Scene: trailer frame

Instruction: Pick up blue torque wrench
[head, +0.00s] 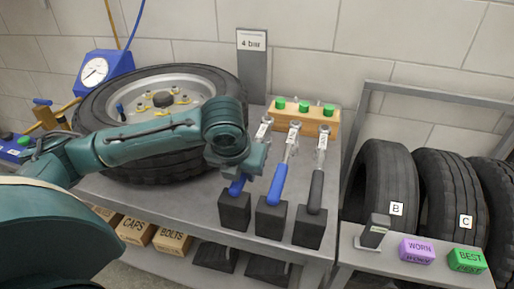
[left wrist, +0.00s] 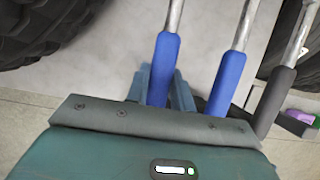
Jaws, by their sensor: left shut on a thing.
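Three torque wrenches lean with their handles down in black holders at the front of the grey bench. The leftmost wrench has a blue handle (head: 236,187), which also shows in the left wrist view (left wrist: 163,70). My left gripper (head: 243,177) is shut on this handle; its fingers sit either side of it in the left wrist view. My wrist hides part of the shaft in the head view. The middle wrench (head: 278,182) also has a blue handle and stands close to the right. The right wrench (head: 316,190) has a black handle. My right gripper is not in view.
A tyre on a rim (head: 155,100) lies left of the wrenches, under my left arm. A wooden block (head: 318,122) with green-topped pieces and a "4 bar" sign (head: 252,65) stand behind. A rack of tyres (head: 385,165) is at the right.

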